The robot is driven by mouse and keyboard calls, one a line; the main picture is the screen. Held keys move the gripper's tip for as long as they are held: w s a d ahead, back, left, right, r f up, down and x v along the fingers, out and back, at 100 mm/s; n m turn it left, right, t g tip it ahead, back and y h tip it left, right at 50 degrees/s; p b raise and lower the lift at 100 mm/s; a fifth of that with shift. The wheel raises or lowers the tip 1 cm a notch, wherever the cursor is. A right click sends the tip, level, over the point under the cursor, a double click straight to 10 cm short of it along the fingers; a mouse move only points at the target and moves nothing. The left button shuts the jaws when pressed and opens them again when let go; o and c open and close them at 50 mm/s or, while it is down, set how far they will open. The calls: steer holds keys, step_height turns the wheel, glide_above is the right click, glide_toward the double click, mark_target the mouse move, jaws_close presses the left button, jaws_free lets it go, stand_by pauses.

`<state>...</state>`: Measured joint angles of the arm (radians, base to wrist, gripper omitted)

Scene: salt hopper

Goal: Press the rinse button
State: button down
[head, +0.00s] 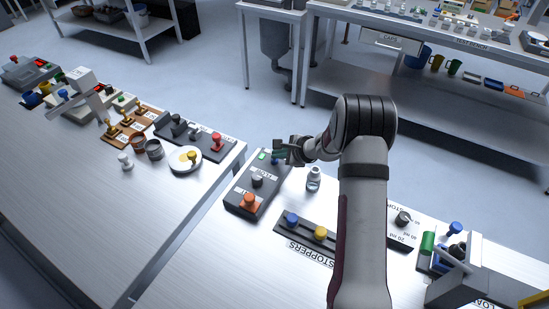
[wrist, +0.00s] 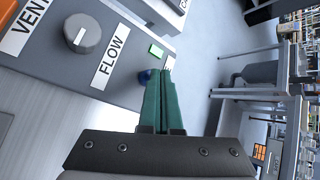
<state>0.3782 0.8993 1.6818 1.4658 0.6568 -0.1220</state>
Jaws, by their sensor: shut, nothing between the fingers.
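A dark grey control box (head: 253,190) stands on the right-hand bench, with an orange button (head: 249,201), a grey knob (head: 257,181) and a small green lamp (head: 262,156). In the wrist view, the knob (wrist: 83,33) lies between the VENT and FLOW labels. A blue button (wrist: 145,76) shows partly behind my fingers, near the green lamp (wrist: 156,50). No rinse label is readable. My gripper (head: 279,155) is shut and empty at the far end of the box. Its green fingers (wrist: 160,80) cover part of the blue button; I cannot tell whether they touch it.
A small glass bottle (head: 314,178) stands just right of the box. A stopper rack (head: 305,233) with blue and yellow stoppers lies nearer. A gap separates this bench from the left bench (head: 75,200), which holds a white dish (head: 180,166). Shelving (head: 440,110) stands behind.

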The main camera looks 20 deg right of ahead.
mark_target(278, 164)
steer(key=shift+f, duration=0.45)
steer(key=shift+r, duration=0.45)
step_height(278, 164, up, 6)
stand_by(0.4)
stand_by(1.5)
